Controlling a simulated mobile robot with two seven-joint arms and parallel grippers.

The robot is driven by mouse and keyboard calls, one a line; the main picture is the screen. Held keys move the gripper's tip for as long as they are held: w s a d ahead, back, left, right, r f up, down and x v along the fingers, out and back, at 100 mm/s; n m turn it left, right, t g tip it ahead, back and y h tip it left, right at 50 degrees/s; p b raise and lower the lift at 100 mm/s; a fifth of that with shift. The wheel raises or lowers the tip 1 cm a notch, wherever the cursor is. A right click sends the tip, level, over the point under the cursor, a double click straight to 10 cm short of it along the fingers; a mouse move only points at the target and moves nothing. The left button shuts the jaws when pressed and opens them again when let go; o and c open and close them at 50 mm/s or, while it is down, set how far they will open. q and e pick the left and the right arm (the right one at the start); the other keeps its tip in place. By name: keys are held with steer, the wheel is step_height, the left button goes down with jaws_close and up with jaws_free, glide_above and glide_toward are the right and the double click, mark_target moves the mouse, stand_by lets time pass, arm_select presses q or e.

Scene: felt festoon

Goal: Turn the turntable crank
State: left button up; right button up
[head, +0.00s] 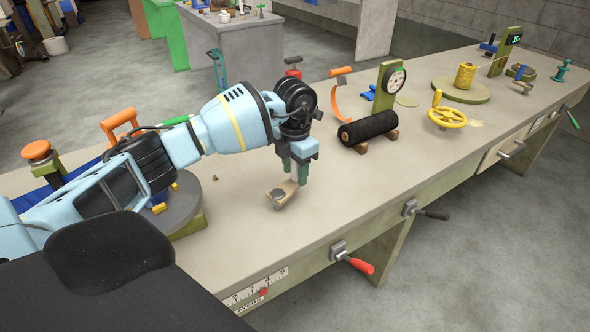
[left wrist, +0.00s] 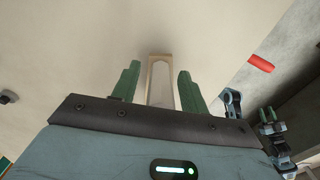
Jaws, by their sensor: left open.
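A dark grey round turntable (head: 185,205) sits at the left of the bench, partly hidden by my left arm. A green round platform (head: 478,94) with a yellow spool stands at the far right. Which crank belongs to the turntable is unclear. A red-handled crank (head: 357,264) sticks out from the bench's front edge; a red handle (left wrist: 260,62) also shows in the left wrist view. My left gripper (head: 299,180) points down, open, over a small tan piece (head: 290,191) with a grey round part. In the wrist view the tan piece (left wrist: 159,60) shows between the fingers.
A black roller (head: 368,127) lies on wooden supports beyond my left gripper. A yellow handwheel (head: 447,118) and a dark-handled crank (head: 430,214) are to the right. An orange handle (head: 119,121) stands behind my arm. The bench top (head: 375,180) around the middle is clear.

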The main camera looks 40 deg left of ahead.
arm_select(q)
steer(key=shift+f, duration=0.15)
jaws_close()
arm_select(e)
steer(key=shift+r, duration=0.1)
stand_by(0.3)
